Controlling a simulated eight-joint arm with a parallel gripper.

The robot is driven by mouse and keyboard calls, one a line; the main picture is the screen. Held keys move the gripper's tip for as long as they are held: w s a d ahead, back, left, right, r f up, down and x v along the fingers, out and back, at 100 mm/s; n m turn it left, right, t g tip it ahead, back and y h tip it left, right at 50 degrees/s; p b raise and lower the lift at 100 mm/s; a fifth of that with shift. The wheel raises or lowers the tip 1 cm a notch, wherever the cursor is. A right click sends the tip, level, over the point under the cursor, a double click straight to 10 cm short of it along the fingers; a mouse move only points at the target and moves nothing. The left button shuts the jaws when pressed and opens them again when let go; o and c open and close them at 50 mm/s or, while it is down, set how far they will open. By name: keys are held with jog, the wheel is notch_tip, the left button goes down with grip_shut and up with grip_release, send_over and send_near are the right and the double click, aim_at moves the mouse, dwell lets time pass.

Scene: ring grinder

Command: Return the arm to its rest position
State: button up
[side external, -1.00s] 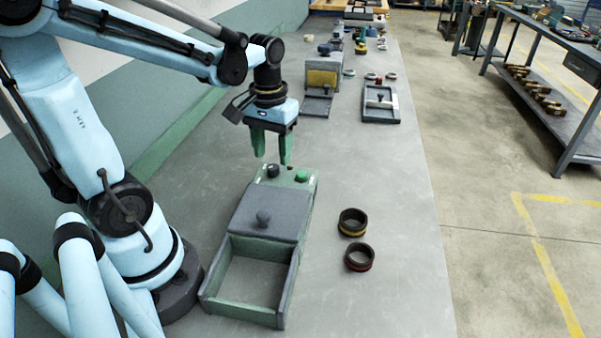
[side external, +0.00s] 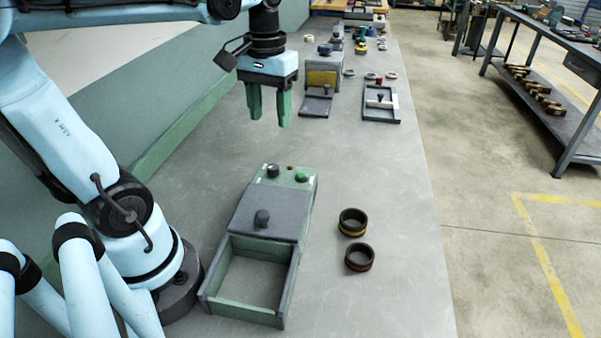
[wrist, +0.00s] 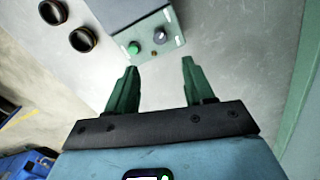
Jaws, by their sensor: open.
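My gripper (side external: 269,108) has green fingers, apart and empty, hanging above the bench behind the grinder box in the side view. In the wrist view my gripper (wrist: 157,78) also shows open, with nothing between its fingers. The grinder box (side external: 268,214) stands on the bench, with a dark knob and a green button (side external: 301,177) on its far end. It also shows in the wrist view (wrist: 146,28), beyond the fingertips and apart from them. Its near compartment is uncovered and looks empty.
Two dark rings lie right of the box, one with a yellow band (side external: 352,223), one with a red band (side external: 359,257). Other fixtures, including a grey tray (side external: 381,116), stand farther back. A green wall ledge (side external: 150,155) runs along the left.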

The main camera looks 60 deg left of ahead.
jog(key=d+f+m+t, duration=0.1)
jog(key=d+t, duration=0.1)
jog(key=d+f+m+t, duration=0.2)
jog(key=d, duration=0.1)
jog(key=d+f+m+t, duration=0.1)
jog(key=d+m+t, duration=0.1)
jog(key=shift+w+d+f, duration=0.2)
jog(key=shift+d+f, duration=0.05)
jog(key=shift+f, duration=0.05)
jog(key=shift+d+f+m+t, duration=0.25)
jog(key=shift+d+m+t, duration=0.25)
jog(key=shift+d+t, duration=0.1)
